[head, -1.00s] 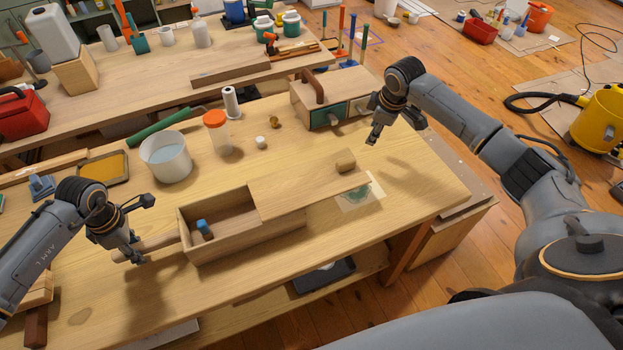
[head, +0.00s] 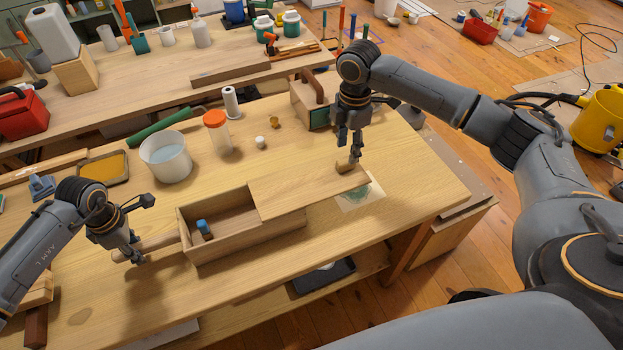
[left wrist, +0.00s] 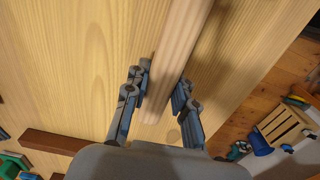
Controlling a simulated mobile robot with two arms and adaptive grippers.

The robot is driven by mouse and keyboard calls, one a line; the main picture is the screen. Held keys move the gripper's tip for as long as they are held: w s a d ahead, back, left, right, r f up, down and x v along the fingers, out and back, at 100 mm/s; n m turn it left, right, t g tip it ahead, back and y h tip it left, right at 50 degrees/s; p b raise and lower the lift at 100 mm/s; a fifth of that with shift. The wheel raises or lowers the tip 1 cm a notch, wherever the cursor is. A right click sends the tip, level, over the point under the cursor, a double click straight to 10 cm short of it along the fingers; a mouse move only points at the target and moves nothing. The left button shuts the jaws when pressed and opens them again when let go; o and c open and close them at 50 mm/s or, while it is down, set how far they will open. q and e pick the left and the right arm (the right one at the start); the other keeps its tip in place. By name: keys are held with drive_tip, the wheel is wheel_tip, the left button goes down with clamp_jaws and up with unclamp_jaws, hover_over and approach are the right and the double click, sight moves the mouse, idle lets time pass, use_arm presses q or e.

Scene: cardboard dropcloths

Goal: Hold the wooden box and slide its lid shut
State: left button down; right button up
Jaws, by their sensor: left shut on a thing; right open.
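The wooden box (head: 250,236) stands on the workbench with its left part open; a small blue-capped item (head: 204,229) lies inside. Its flat lid (head: 300,190) covers the right part and sticks out past the box's right end. A wooden handle (head: 162,240) extends from the box's left end. My left gripper (head: 132,254) is shut on this handle, which also shows between the fingers in the left wrist view (left wrist: 178,60). My right gripper (head: 350,160) is open, pointing down at the lid's wooden knob (head: 346,168), partly hiding it; I cannot tell whether they touch.
A white tub (head: 166,162), an orange-lidded jar (head: 217,138) and a small white pot (head: 261,142) stand behind the box. A small drawer cabinet (head: 302,100) is behind my right gripper. A stained paper sheet (head: 362,196) lies under the lid's overhang. The bench's front right is clear.

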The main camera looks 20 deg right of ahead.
sight(347, 160)
drive_tip(key=shift+f, duration=2.65)
drive_tip(key=shift+c, duration=0.5)
drive_tip(key=c, duration=0.8)
drive_tip(key=shift+a, duration=2.6)
drive_tip(key=shift+c, duration=0.2)
drive_tip(key=shift+a, duration=0.1)
drive_tip(key=shift+a, duration=2.65)
